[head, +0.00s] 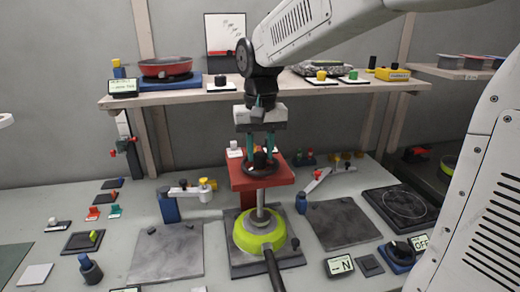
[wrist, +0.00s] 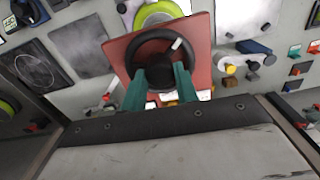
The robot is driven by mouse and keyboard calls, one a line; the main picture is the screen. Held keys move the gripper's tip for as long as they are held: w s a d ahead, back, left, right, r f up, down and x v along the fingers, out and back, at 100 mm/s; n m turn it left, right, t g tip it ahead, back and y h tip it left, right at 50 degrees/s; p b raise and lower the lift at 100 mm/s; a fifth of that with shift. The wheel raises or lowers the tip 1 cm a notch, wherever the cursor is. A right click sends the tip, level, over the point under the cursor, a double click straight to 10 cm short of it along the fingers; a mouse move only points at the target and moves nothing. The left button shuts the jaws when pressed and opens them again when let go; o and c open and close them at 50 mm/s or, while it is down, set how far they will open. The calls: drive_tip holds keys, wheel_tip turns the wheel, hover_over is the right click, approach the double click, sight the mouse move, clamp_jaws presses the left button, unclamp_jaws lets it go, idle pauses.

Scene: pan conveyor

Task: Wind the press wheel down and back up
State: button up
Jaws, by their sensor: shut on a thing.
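The press has a red top block (head: 272,178) with a dark press wheel (head: 258,169) lying flat on it. A steel column (head: 261,212) runs down from the block into a green pan (head: 257,236) with a dark handle. My gripper (head: 259,154) comes from above, its green fingers shut on the black hub of the wheel. In the wrist view the wheel (wrist: 141,51) shows as a dark ring on the red plate with a white mark at its upper right. My gripper's fingers (wrist: 160,84) flank the hub there, and part of the ring is hidden behind them.
A shelf (head: 290,97) with a red pan (head: 166,67) and small parts stands behind. Grey plates (head: 345,226) lie on both sides of the press. A display (head: 339,266) and a dark knob (head: 400,250) sit at the front right. A swing arm (head: 187,190) stands left.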

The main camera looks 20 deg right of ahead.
drive_tip(key=m, duration=0.5)
drive_tip(key=shift+m, duration=0.3)
drive_tip(key=m, duration=1.2)
drive_tip(key=shift+m, duration=0.3)
drive_tip(key=m, duration=0.5)
drive_tip(key=shift+m, duration=0.3)
drive_tip(key=o, duration=1)
